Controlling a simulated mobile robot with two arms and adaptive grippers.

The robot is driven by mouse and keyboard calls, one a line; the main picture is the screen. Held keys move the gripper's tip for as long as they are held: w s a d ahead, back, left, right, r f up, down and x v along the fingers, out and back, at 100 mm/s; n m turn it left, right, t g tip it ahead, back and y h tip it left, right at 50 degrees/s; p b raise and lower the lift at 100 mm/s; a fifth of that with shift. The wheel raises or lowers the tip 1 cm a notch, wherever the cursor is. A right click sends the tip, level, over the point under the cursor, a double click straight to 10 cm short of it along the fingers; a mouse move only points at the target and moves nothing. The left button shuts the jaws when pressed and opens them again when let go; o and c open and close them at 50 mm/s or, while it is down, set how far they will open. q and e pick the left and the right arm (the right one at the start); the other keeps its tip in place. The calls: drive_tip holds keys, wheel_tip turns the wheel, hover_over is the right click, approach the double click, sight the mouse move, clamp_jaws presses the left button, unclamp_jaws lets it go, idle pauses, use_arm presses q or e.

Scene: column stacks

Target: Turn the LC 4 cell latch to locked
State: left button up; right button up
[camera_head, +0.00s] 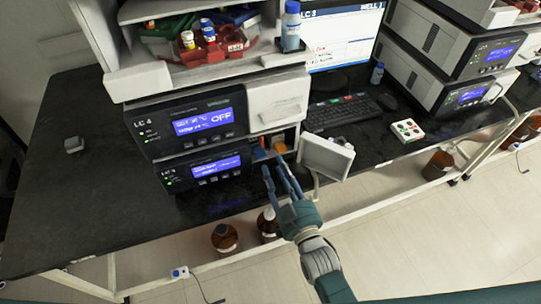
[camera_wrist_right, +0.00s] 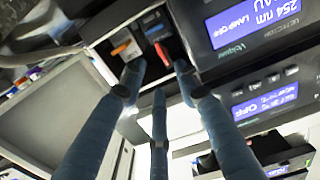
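The LC 4 stack (camera_head: 195,133) stands on the black bench at the left, with two lit displays, the upper one reading OFF. The open cell compartment (camera_wrist_right: 142,45) is at the stack's right side. It holds an orange part (camera_head: 279,146) and a red part (camera_head: 262,142); the right wrist view also shows the orange part (camera_wrist_right: 121,48) and the red part (camera_wrist_right: 161,54). I cannot tell which is the latch, or its setting. My right gripper (camera_head: 272,170) has its fingers spread and empty at the compartment mouth; its fingertips (camera_wrist_right: 157,78) show no clear contact. My left gripper is out of view.
The white open door (camera_head: 327,157) stands out to the right of the compartment, close beside my right gripper. A keyboard (camera_head: 342,112) and a small tray (camera_head: 407,130) lie further right. Brown bottles (camera_head: 224,237) stand below the bench edge.

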drive_tip(key=shift+v, duration=1.4)
drive_tip(key=s+d+f+m+g+h, duration=0.1)
drive_tip(key=s+d+f+g+h, duration=0.2)
drive_tip(key=s+d+g, duration=0.65)
drive_tip(key=s+d+f+m+g+h, duration=0.1)
drive_tip(key=s+d+f+g+h, duration=0.2)
drive_tip(key=s+d, duration=0.65)
drive_tip(key=s+a+f+g, duration=0.1)
drive_tip(key=s+f, duration=0.2)
drive_tip(key=f, duration=1.1)
drive_tip(key=s+a+f+g, duration=0.2)
drive_tip(key=s+f, duration=0.1)
drive_tip(key=f, duration=1.1)
drive_tip(key=s+d+f, duration=0.3)
drive_tip(key=s+f, duration=1.1)
drive_tip(key=s, duration=0.2)
drive_tip(key=shift+f+n+g, duration=0.25)
drive_tip(key=shift+n+g, duration=0.05)
drive_tip(key=shift+g, duration=0.05)
